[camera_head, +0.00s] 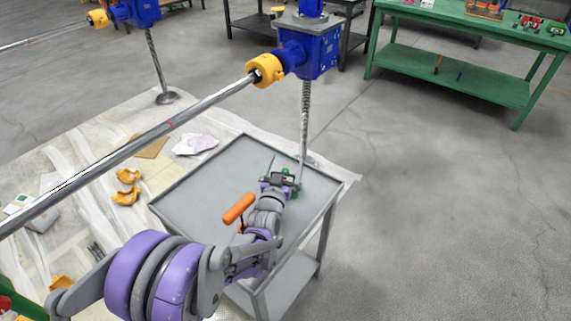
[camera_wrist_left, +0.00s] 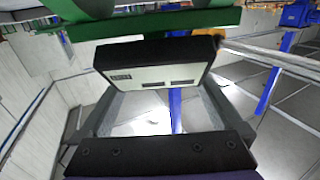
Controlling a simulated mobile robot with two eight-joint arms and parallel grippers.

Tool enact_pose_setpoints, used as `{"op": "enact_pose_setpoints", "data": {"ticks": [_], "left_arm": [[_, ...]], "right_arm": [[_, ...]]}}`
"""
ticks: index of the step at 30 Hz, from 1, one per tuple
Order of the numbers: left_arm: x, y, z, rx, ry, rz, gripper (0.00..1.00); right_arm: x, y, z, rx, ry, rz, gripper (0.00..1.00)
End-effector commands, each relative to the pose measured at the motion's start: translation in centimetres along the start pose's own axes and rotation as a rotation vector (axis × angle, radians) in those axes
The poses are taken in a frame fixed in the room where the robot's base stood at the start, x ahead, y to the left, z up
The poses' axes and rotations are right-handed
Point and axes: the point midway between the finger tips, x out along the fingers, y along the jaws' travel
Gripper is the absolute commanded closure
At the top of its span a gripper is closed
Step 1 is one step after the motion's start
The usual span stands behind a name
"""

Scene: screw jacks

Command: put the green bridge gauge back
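The green bridge gauge (camera_head: 297,187) shows as small green parts with a dark box at my left gripper, over the far end of the grey cart top in the head view. In the left wrist view a green bar (camera_wrist_left: 150,24) crosses the top. A black box with a pale labelled face (camera_wrist_left: 150,76) sits below it. My left gripper (camera_head: 282,182) has its grey fingers on both sides of this box and appears shut on it. Whether the gauge touches the cart cannot be told. My right gripper is not in view.
The grey cart (camera_head: 205,181) carries an orange handle-like thing (camera_head: 239,208) beside my left arm. A blue screw jack (camera_head: 314,48) with a yellow collar (camera_head: 264,70) and a long shaft (camera_head: 150,135) stands behind and above. A green bench (camera_head: 450,75) is at back right.

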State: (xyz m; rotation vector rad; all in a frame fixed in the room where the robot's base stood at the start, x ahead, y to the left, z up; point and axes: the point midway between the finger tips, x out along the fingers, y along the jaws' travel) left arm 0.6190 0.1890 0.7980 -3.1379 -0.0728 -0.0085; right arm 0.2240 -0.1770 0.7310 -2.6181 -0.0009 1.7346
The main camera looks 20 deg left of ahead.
Motion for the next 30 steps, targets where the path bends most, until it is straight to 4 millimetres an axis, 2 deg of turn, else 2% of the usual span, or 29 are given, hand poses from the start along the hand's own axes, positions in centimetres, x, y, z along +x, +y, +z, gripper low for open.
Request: {"op": "enact_pose_setpoints", "data": {"ticks": [1,2,6,19,24,30], "left_arm": [[-0.2,0.2,0.7,-0.003,-0.015,0.004,0.0],[-0.2,0.2,0.5,-0.003,-0.014,0.004,0.0],[-0.3,0.2,-1.0,-0.003,-0.013,0.004,0.0],[-9.6,0.1,-0.9,-0.002,-0.009,0.003,0.0],[-11.5,0.1,-0.9,-0.001,-0.009,0.003,0.0],[-12.2,0.1,-0.9,-0.002,-0.009,0.002,0.0]], "right_arm": [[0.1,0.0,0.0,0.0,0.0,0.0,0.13],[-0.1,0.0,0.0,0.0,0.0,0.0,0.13],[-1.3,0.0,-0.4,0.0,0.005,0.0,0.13],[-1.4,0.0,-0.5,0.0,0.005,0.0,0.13],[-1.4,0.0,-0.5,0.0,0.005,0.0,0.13],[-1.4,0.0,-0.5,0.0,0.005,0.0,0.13]]}}
